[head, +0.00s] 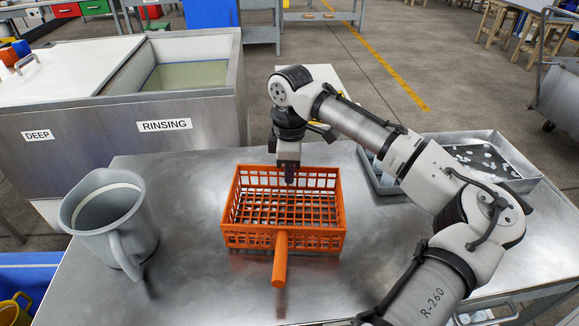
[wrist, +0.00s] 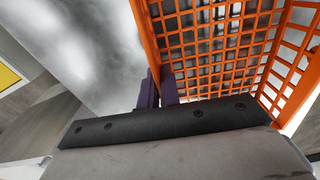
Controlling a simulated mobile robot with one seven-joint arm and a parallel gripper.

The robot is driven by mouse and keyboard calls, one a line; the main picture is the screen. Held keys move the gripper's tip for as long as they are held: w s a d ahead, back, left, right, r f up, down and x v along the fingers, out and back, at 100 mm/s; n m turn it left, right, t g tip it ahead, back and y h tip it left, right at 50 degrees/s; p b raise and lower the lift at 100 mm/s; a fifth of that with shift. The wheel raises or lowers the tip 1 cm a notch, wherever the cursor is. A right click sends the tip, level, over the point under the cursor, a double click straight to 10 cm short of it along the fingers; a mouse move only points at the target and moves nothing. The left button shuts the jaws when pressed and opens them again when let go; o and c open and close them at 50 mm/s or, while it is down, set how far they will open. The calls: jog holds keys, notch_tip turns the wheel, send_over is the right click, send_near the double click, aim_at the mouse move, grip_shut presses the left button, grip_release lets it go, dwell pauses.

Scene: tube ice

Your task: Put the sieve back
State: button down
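The sieve (head: 282,240) is an orange open-mesh basket with a round handle pointing toward the front of the steel table (head: 190,220). It is level and looks empty; I cannot tell whether it rests on the table or hangs just above it. In the wrist view the dark fingers (wrist: 157,90) are close together on either side of the sieve's wall (wrist: 151,40), one inside and one outside. They look closed on it, though the contact is partly hidden.
A grey jug (head: 108,215) stands left of the sieve. A metal tray (head: 520,180) with ice pieces lies at the right, behind my arm. Bare tabletop lies between jug and sieve.

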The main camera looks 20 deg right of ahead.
jog(key=shift+f, duration=0.5)
dwell(0.3)
jog(key=c, duration=1.5)
grip_release()
jog(key=shift+c, duration=0.2)
